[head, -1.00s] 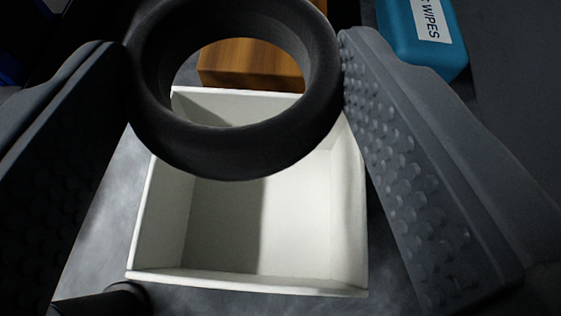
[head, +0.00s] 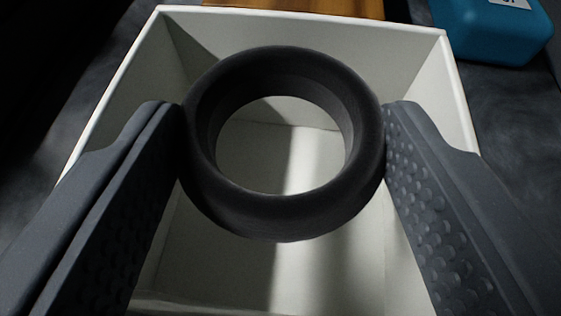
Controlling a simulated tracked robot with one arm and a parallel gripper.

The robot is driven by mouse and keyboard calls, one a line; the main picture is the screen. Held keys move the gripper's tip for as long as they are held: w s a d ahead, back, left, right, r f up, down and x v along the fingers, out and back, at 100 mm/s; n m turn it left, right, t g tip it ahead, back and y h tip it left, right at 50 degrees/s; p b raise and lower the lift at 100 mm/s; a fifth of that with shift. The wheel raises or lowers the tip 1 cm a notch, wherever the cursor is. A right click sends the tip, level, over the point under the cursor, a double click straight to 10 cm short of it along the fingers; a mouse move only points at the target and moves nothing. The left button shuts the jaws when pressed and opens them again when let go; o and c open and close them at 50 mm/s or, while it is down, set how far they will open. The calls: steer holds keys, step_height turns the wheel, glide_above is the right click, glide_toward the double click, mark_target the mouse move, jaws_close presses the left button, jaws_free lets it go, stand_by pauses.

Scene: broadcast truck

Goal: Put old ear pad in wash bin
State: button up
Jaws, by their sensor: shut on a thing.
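The old ear pad (head: 285,217) is a thick dark ring in the middle of the head view. My gripper (head: 284,135) is shut on it, with one textured finger pressed against its left side and one against its right. The white wash bin (head: 300,22) is an open square box, and the ear pad and fingers are over its opening. The bin floor shows through the ring's hole and below the ring. I cannot tell exactly how far the ring is above the floor. The bin's near edge is mostly hidden or out of view.
A teal wipes container (head: 492,32) stands outside the bin at the top right. A wooden block (head: 350,8) is just behind the bin's far wall. Dark grey surface shows to the left and right of the bin.

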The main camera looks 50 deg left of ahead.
steer(key=shift+s+f+b, duration=0.1)
steer(key=shift+f+b, duration=0.65)
steer(key=shift+b, duration=0.25)
steer(key=o, duration=0.7)
steer(key=shift+f, duration=0.1)
steer(key=shift+a, duration=0.1)
steer(key=r+p, duration=0.1)
steer(key=p, duration=0.1)
steer(key=shift+r+p, duration=0.3)
steer(key=shift+p, duration=0.05)
steer(key=v, duration=1.2)
steer(key=shift+r, duration=0.15)
